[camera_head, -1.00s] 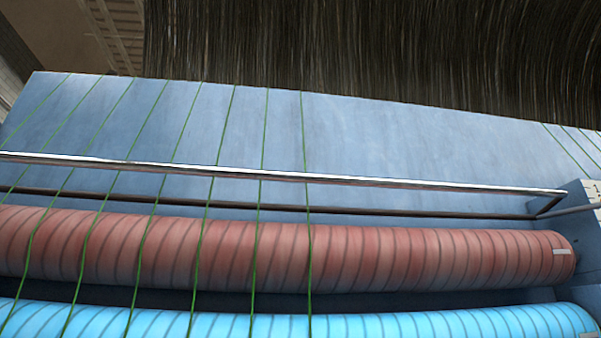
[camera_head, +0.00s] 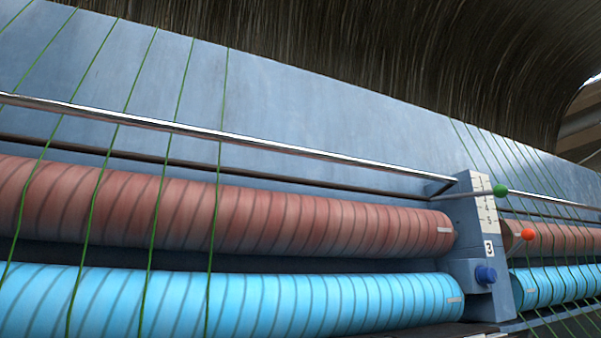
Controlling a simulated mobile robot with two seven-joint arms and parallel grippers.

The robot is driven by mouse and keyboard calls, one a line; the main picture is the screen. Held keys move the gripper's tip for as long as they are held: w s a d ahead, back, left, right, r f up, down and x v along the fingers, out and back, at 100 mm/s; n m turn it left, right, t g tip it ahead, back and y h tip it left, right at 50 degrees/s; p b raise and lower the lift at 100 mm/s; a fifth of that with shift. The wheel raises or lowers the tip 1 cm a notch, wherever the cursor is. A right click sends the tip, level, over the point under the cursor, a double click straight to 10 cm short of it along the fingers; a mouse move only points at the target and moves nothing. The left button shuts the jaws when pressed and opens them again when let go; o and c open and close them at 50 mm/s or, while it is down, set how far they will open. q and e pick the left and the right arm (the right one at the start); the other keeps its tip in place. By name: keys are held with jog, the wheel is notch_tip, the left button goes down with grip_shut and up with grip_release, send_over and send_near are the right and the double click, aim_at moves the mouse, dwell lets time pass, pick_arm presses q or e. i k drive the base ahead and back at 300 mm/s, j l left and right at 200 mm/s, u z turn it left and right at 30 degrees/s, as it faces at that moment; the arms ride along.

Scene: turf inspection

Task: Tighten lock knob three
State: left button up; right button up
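The bracket (camera_head: 462,237) between the two roller sections carries a label with the number 3 (camera_head: 489,247). A blue knob (camera_head: 486,275) sits on its front face, just below that label. A lever with a green ball (camera_head: 500,190) sticks out beside the bracket's numbered scale plate (camera_head: 485,206). A lever with an orange-red ball (camera_head: 528,234) is to the right of the bracket. I cannot tell from this view whether the blue knob is tight or loose. Neither of my grippers is in view.
A red roller (camera_head: 330,215) and a light blue roller (camera_head: 300,304) run left from the bracket, below a metal bar (camera_head: 260,146). Green strands cross them at left and right. A blue panel (camera_head: 330,115) and dark turf-like sheet (camera_head: 400,60) rise behind.

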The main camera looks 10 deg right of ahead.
aim_at(483, 275)
jog(key=z, duration=1.25)
